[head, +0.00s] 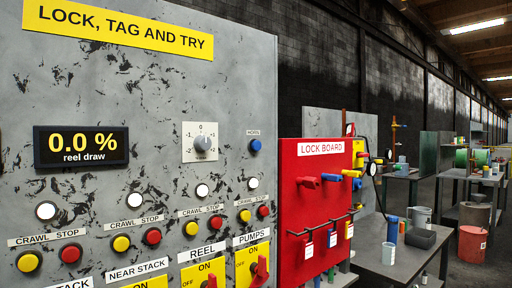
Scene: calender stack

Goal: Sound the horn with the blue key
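The blue key (255,146) is a small round blue button on the grey control panel (100,95), near its right edge. A small white label (253,132) sits just above it; it seems to read HORN. Nothing covers the key or touches it. Whether it is pressed in cannot be told from this view. Neither of my grippers shows in the head view.
Left of the key is a dial (202,142). Below are white lamps, yellow and red buttons and red-handled switches. A red lock board (290,225) stands to the right. A grey table (385,272) with containers is beyond it.

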